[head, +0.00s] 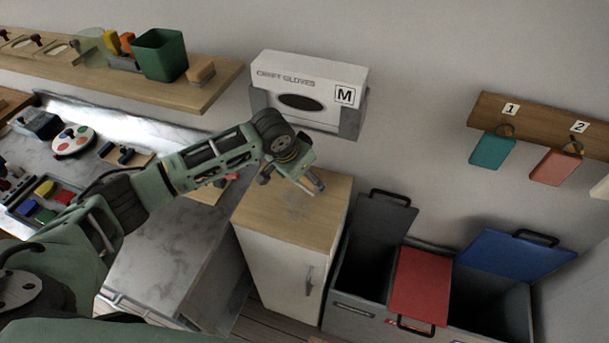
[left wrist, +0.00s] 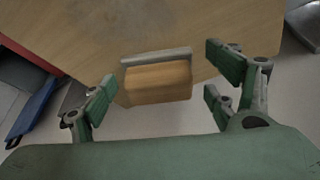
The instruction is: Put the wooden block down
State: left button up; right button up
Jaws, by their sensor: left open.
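The wooden block (left wrist: 158,82) shows in the left wrist view, with a grey strip along its far edge. It lies between the fingers of my left gripper (head: 293,183), with a gap on both sides. The gripper is open over the wooden top of the white cabinet (head: 285,215). The block is near an edge of that top (left wrist: 120,35); I cannot tell whether its whole underside rests on it. In the head view I cannot make out the block at my gripper. My right gripper is not in view.
Lidded bins, one with a red lid (head: 420,285) and one with a blue lid (head: 515,257), stand right of the cabinet. A glove box (head: 305,92) hangs on the wall behind. A shelf (head: 190,95) and a cluttered counter (head: 165,235) lie left.

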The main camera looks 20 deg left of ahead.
pick_arm(q)
jog(key=shift+r, duration=0.45)
jog(key=shift+s+a+r+b, duration=0.15)
jog(key=shift+s+a+r, duration=0.1)
jog(key=shift+s+r, duration=0.2)
jog(key=shift+s+a+r+b, duration=0.2)
jog(key=shift+s+r, duration=0.15)
jog(key=shift+r, duration=0.15)
jog(key=s+a, duration=0.1)
jog(key=s, duration=0.2)
jog(key=s+a+b, duration=0.1)
jog(key=s, duration=0.2)
jog(key=s+a, duration=0.2)
jog(key=s, duration=0.1)
jog(key=shift+a+b, duration=0.1)
jog(key=shift+b, duration=0.3)
jog(key=shift+s+a+r, duration=0.1)
jog(key=shift+s+a, duration=0.1)
jog(key=shift+s, duration=0.4)
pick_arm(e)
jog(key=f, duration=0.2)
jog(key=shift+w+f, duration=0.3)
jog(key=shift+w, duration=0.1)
pick_arm(q)
jog(key=shift+s, duration=0.1)
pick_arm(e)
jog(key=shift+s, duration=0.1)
